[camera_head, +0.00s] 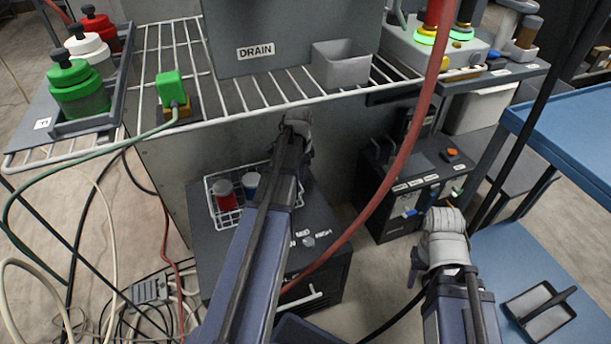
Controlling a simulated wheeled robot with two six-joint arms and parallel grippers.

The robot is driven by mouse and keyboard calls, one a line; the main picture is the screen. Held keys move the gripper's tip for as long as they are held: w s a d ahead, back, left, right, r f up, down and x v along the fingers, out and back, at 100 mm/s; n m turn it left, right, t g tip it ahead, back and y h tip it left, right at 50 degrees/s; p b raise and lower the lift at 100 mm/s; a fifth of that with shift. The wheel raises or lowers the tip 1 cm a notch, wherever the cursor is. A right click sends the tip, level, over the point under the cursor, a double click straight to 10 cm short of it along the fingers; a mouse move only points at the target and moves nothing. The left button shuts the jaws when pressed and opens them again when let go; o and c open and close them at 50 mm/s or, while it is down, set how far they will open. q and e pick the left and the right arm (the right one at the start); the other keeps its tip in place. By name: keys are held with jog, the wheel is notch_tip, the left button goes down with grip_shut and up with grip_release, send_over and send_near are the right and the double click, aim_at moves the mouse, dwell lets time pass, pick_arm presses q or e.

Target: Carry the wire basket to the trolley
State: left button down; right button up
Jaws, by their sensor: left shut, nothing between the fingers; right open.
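The white wire basket (228,221) stands on top of a dark cabinet below the drain rack. A red jar (226,197) and a blue-and-white jar (250,185) are in it. My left arm crosses in front of the basket's right side and hides part of it. My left gripper (298,122) is shut and empty, beyond the basket near the rack's front edge. The blue trolley (578,128) is at the right, with an upper and a lower shelf. My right gripper (440,222) is open and empty, left of the trolley; its fingertips are hard to make out.
The rack (190,50) above holds a drain box (290,45) and a grey bin (342,65). A red hose (405,150) hangs across the middle. A black control box (410,180) stands behind my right gripper. A dark tray (540,312) lies on the trolley's lower shelf.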

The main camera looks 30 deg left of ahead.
aim_at(250, 190)
pick_arm(q)
jog(key=s+a, duration=0.3)
jog(key=s, duration=0.1)
jog(key=s+a, duration=0.7)
jog(key=s, duration=0.1)
jog(key=shift+a, duration=0.15)
jog(key=shift+w+d, duration=0.3)
jog(key=shift+w, duration=0.1)
jog(key=shift+w+d+r+p, duration=0.2)
jog(key=shift+w+d, duration=0.35)
jog(key=shift+w, duration=0.05)
jog(key=shift+w+d+r+p, duration=0.15)
jog(key=shift+w+d, duration=0.35)
jog(key=shift+w, duration=0.1)
jog(key=c, duration=1.6)
grip_release()
notch_tip(250, 190, up, 9)
jog(key=p, duration=0.9)
jog(key=shift+s+r, duration=0.1)
jog(key=shift+r, duration=0.05)
